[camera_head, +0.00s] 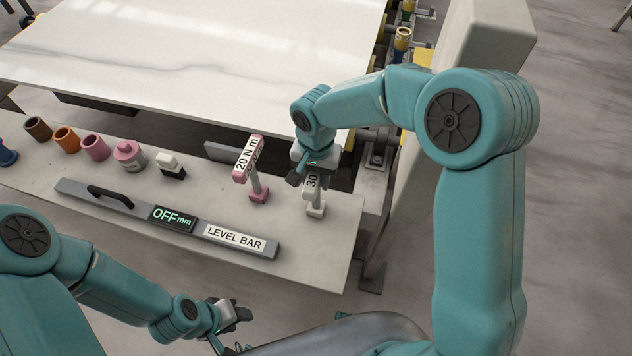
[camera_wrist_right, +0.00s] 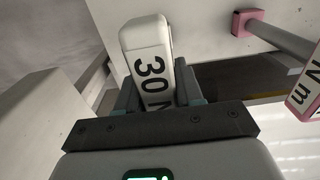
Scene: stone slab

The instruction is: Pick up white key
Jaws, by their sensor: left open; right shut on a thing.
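The white key (camera_head: 315,208) is a T-shaped tool with a label starting "30", upright at the right end of the grey shelf. My right gripper (camera_head: 309,176) is over its top and shut on it. In the right wrist view the key's white head (camera_wrist_right: 147,52) sits between the two fingers of my right gripper (camera_wrist_right: 160,92); part of its label is hidden by the gripper. I cannot tell whether the key's foot touches the shelf. My left gripper (camera_head: 236,317) is open and empty, low in front of the shelf.
A pink key marked "20 N m" (camera_head: 257,185) stands just left of the white key. A level bar (camera_head: 165,217) lies along the shelf's front. Several coloured sockets (camera_head: 95,148) stand at left. A stone slab (camera_head: 190,60) lies behind.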

